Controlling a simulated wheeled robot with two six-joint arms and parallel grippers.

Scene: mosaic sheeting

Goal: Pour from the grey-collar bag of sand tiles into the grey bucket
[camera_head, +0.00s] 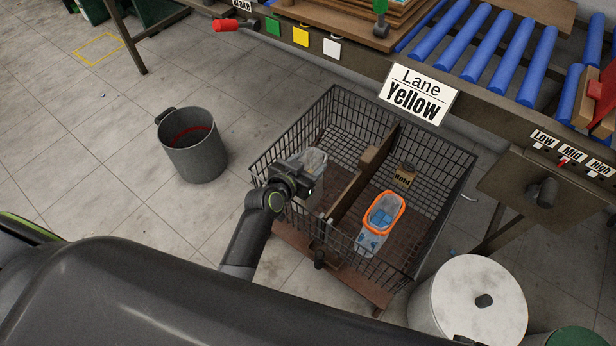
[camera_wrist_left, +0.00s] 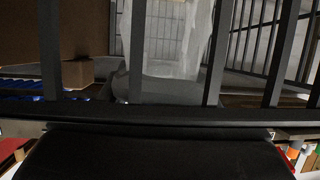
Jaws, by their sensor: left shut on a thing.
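The grey-collar bag (camera_head: 314,162) is translucent and pale, in the left compartment of the wire cart (camera_head: 431,165). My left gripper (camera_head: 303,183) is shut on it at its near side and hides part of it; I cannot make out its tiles. In the left wrist view the clear bag (camera_wrist_left: 172,35) shows behind dark upright bars, and the fingertips cannot be made out. The grey bucket (camera_head: 196,160) stands upright on the floor, left of the cart and apart from it, with a red band inside. My right gripper is not in view.
An orange-collar bag (camera_head: 371,239) with blue pieces stands in the cart's right compartment, beside a brown "Hold" tag (camera_head: 405,175). A brown divider (camera_head: 352,200) separates the compartments. A white-topped drum (camera_head: 468,300) stands at lower right. Floor between bucket and cart is clear.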

